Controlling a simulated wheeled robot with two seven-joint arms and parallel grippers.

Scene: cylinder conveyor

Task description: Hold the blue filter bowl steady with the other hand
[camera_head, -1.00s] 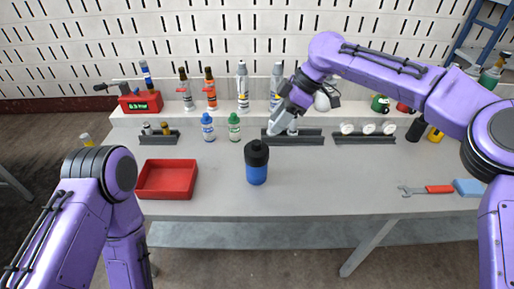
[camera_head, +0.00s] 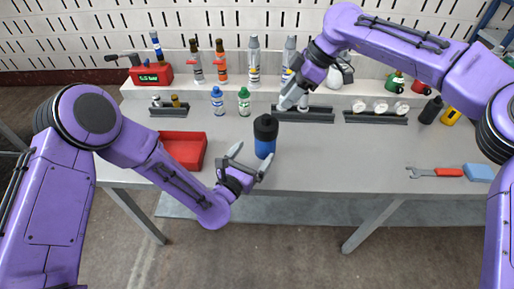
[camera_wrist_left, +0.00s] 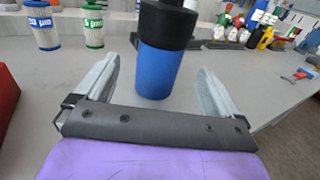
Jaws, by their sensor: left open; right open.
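The blue filter bowl (camera_head: 265,148) stands upright on the grey bench with a black cap (camera_head: 266,127) on top. My left gripper (camera_head: 252,158) is open just in front of it. In the left wrist view the bowl (camera_wrist_left: 155,72) stands ahead, between the lines of the two open fingers (camera_wrist_left: 155,85), and no contact is clear. My right gripper (camera_head: 290,99) is open above the bench, behind and to the right of the bowl. Whether anything lies between its fingers is too small to tell.
A red tray (camera_head: 205,150) lies left of the bowl, behind my left arm. A blue-labelled filter (camera_head: 217,101) and a green-labelled filter (camera_head: 244,102) stand behind it. Dark racks (camera_head: 375,118) line the back. A wrench (camera_head: 432,172) lies at the right.

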